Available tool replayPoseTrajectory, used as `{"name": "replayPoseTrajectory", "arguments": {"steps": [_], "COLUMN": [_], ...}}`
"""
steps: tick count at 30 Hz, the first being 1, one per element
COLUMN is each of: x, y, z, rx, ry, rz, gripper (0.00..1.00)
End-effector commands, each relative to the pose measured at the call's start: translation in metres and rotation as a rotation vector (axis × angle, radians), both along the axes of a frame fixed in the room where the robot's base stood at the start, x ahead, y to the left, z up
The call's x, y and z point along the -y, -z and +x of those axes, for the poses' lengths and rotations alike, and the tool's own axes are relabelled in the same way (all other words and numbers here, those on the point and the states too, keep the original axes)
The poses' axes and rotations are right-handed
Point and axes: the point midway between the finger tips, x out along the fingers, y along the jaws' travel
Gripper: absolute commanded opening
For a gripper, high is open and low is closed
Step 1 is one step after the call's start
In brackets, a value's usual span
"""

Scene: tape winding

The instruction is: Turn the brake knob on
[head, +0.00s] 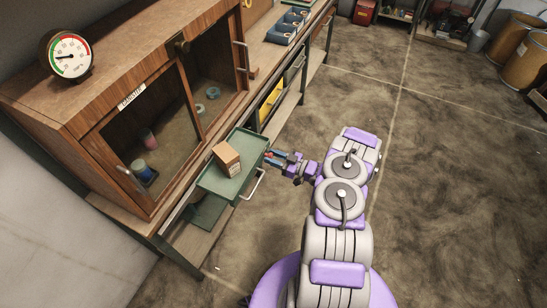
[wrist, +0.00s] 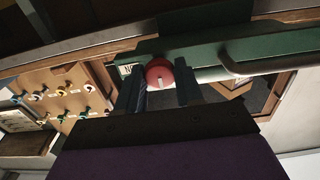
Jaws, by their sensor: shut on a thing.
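The brake knob (wrist: 160,75) is a round red knob with a pale mark on its face. It sits on the front edge of a green unit (wrist: 240,45), seen in the wrist view. My gripper (wrist: 158,68) has one dark finger on each side of the knob and is shut on it. In the head view my gripper (head: 276,157) reaches the right side of the green unit (head: 216,183). There the fingers mostly hide the knob.
A small brown box (head: 227,160) stands on the green unit, and a metal handle (head: 254,185) sticks out from its front. A wooden cabinet (head: 120,100) with glass doors and a round gauge (head: 67,54) stands behind. The floor (head: 440,170) to the right is clear.

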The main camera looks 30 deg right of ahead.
Motion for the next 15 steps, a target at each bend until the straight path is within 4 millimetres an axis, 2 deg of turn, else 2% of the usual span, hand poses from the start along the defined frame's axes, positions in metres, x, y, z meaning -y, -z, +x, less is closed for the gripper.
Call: {"name": "replayPoseTrajectory", "arguments": {"steps": [3, 15], "x": [0.0002, 0.0001], "y": [-0.0001, -0.0018], "z": [0.0000, -0.0002], "rx": [0.000, -0.059], "ry": [0.000, 0.000], "rz": [0.000, 0.076], "gripper": [0.05, 0.05]}}
